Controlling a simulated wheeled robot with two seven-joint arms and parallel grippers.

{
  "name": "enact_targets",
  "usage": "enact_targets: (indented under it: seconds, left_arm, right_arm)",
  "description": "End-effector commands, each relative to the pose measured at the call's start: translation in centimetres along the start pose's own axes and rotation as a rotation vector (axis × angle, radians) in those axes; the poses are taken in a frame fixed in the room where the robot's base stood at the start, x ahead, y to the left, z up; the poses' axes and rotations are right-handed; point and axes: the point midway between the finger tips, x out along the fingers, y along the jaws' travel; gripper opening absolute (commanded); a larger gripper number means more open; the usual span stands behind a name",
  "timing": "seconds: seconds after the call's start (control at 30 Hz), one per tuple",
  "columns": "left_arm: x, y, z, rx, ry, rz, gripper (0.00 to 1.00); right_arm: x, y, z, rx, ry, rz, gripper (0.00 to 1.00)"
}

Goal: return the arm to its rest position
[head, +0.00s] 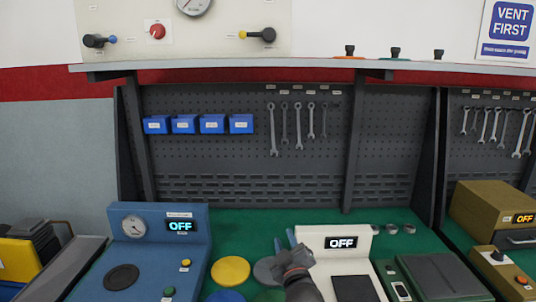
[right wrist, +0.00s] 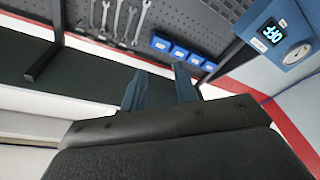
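My right gripper (head: 283,245) shows low in the middle of the head view, above the green bench between the blue tester and the white tester. Its dark wrist comes up from the bottom edge. In the right wrist view its two blue fingers (right wrist: 160,72) stand apart with nothing between them. My left gripper is in neither view.
The blue tester (head: 150,250) with a gauge stands left of my gripper, the white tester (head: 330,262) close on its right. Coloured discs, such as a yellow one (head: 230,270), lie on the bench (head: 260,222). Behind is a pegboard (head: 230,100) with wrenches and blue bins.

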Motion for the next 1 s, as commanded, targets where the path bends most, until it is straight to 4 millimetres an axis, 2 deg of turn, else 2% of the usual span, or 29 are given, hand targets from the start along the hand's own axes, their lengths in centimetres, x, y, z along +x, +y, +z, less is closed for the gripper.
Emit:
enact_targets:
  seconds: [0.03, 0.2, 0.37, 0.5, 0.7, 0.8, 1.0]
  left_arm:
    - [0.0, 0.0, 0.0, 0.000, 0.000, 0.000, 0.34]
    - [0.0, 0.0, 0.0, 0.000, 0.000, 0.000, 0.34]
    - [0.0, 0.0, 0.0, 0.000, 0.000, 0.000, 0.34]
    - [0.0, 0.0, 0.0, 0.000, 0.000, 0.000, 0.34]
    - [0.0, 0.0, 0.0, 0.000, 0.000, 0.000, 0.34]
    - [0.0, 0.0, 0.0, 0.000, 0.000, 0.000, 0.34]
    - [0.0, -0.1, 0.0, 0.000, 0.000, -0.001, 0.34]
  right_arm:
    - [-1.5, -0.6, 2.1, 0.035, -0.062, -0.021, 0.30]
    - [-6.5, -2.4, 8.6, 0.149, -0.274, -0.091, 0.30]
    - [-12.3, -4.1, 13.9, 0.247, -0.472, -0.158, 0.30]
    - [-18.1, -5.6, 17.8, 0.326, -0.646, -0.217, 0.30]
    - [-27.1, -7.4, 22.1, 0.427, -0.892, -0.303, 0.30]
    - [-31.3, -8.0, 23.3, 0.464, -0.997, -0.341, 0.30]
    - [-36.7, -8.5, 24.5, 0.512, -1.134, -0.390, 0.30]
